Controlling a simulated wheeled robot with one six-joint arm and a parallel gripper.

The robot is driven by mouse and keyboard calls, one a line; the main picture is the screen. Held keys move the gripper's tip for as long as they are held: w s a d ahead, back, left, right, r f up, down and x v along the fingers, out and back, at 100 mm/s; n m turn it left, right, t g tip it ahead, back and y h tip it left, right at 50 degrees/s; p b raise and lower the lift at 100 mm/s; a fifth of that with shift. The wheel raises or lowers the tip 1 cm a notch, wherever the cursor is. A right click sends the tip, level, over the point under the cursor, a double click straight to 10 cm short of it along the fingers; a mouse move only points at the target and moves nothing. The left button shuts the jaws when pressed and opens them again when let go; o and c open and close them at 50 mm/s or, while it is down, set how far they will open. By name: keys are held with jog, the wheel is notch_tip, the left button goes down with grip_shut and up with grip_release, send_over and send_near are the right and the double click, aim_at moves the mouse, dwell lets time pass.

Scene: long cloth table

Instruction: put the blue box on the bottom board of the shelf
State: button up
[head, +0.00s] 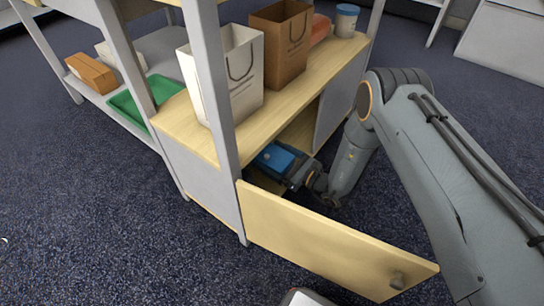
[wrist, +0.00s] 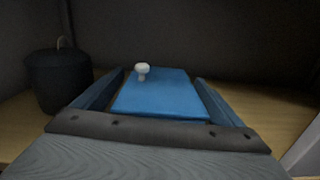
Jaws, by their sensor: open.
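The blue box (head: 276,157) is inside the open cupboard of the shelf unit (head: 290,110), low down. In the wrist view the blue box (wrist: 160,95) shows as a flat blue top with a small white knob at its far left edge. My gripper (head: 283,162) reaches in through the cupboard opening. Its open fingers (wrist: 160,78) lie along the left and right of the box, with narrow gaps visible. The box's underside and the board beneath it are mostly hidden.
A dark pot (wrist: 58,82) stands left of the box inside. The cupboard door (head: 335,240) hangs open below my arm. Above stand a white bag (head: 235,75), a brown bag (head: 285,45) and a jar (head: 346,20). A green tray (head: 125,108) and an orange box (head: 91,73) are left.

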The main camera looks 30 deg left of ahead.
aim_at(288, 165)
jog(key=shift+r, duration=0.2)
jog(key=d+p, duration=0.1)
jog(key=d, duration=0.3)
jog(key=d+p, duration=0.2)
jog(key=d, duration=0.2)
jog(key=s+d+p, duration=0.1)
jog(key=d+p, duration=0.1)
jog(key=d, duration=0.2)
